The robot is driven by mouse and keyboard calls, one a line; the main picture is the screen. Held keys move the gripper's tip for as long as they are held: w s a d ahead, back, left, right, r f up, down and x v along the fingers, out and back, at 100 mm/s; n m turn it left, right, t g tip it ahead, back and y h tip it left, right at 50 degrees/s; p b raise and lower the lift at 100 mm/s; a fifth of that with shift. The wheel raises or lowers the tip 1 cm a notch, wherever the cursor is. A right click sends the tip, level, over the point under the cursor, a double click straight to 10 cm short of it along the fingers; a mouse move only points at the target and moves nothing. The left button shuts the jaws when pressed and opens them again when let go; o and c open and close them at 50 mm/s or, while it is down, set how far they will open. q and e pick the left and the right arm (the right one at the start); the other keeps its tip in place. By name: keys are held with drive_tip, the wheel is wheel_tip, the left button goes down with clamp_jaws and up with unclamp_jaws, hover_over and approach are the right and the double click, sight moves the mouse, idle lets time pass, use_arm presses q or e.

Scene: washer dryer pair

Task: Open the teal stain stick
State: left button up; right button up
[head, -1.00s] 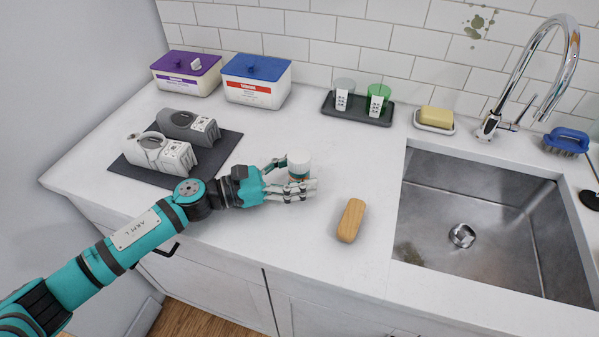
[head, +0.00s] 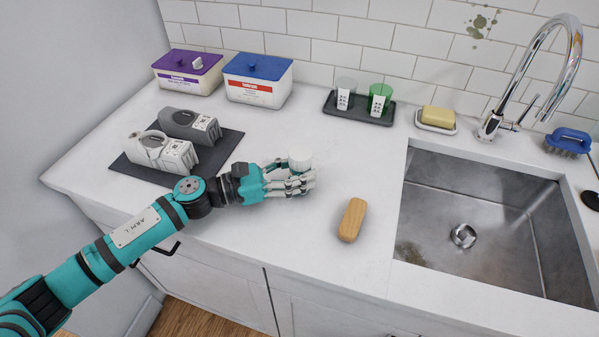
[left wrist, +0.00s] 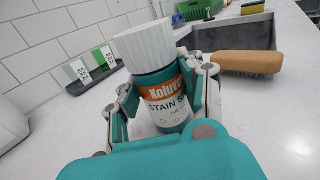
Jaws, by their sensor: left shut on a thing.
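The teal stain stick (left wrist: 165,98) stands on the counter with its ribbed white cap (left wrist: 146,46) on top. Its orange and white label faces the left wrist camera. In the head view only the white cap (head: 300,159) shows clearly, and the fingers hide the body. My left gripper (head: 295,184) is shut on the stick's body, with fingers on both sides of it in the left wrist view (left wrist: 166,103). The cap is above the fingers and is not gripped. My right gripper is not in view.
A wooden brush (head: 352,219) lies to the right of the stick, before the sink (head: 480,220). Grey and white devices rest on a dark mat (head: 215,160) at left. A tray (head: 358,115) with two cups, two lidded tubs and a soap dish (head: 434,128) stand behind.

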sight(299, 160)
use_arm(q)
drive_tip(key=shift+r, duration=0.5)
wheel_tip(299, 160, up, 2)
drive_tip(key=shift+r, duration=0.2)
drive_tip(key=s+a+r+b, duration=0.1)
drive_tip(key=s+a+b, duration=0.3)
drive_tip(key=s, duration=1.1)
drive_tip(key=shift+s+a, duration=0.15)
drive_tip(key=shift+a, duration=0.45)
drive_tip(key=shift+r, duration=0.1)
drive_tip(key=o, duration=0.6)
clamp_jaws()
